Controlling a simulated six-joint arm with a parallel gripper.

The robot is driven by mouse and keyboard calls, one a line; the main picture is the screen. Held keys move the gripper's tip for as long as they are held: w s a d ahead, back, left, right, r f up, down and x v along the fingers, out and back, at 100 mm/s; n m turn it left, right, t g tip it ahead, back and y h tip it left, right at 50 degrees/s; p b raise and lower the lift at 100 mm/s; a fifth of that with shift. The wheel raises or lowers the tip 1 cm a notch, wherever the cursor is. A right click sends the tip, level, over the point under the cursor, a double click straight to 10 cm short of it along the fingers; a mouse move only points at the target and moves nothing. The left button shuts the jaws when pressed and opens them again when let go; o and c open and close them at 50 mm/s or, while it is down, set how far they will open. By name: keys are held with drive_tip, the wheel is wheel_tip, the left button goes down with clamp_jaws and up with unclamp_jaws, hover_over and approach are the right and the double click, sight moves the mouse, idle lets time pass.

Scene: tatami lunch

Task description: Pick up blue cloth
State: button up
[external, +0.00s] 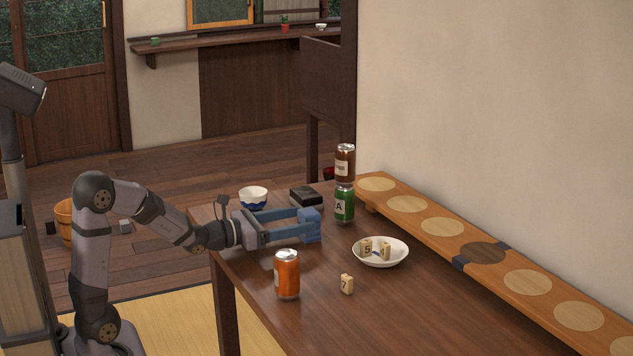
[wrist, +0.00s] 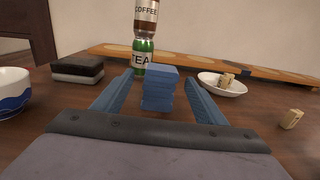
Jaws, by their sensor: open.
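The blue cloth (wrist: 158,92) appears as a folded stack of several layers in the middle of the wrist view. In the external view it shows as a blue block (external: 309,217) at the end of my fingers. My gripper (external: 292,227) is open and reaches low over the table, its two blue fingers spread. In the wrist view the fingers lie to the left and right of the cloth, with a gap visible on each side.
A coffee can (external: 345,162) stands on a green tea can (external: 344,205) just behind the cloth. An orange can (external: 287,275), a bowl (external: 253,198), a black box (external: 306,196), a white plate (external: 365,261) with numbered blocks and a loose block (external: 347,284) surround it. A long board (external: 540,265) lies behind.

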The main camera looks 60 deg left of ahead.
sight(301, 219)
drive_tip(key=shift+w+d, duration=0.15)
drive_tip(key=shift+w, duration=1.75)
drive_tip(key=c, duration=1.1)
drive_tip(key=shift+c, duration=0.2)
wheel_tip(301, 219, up, 28)
drive_tip(key=p, duration=1)
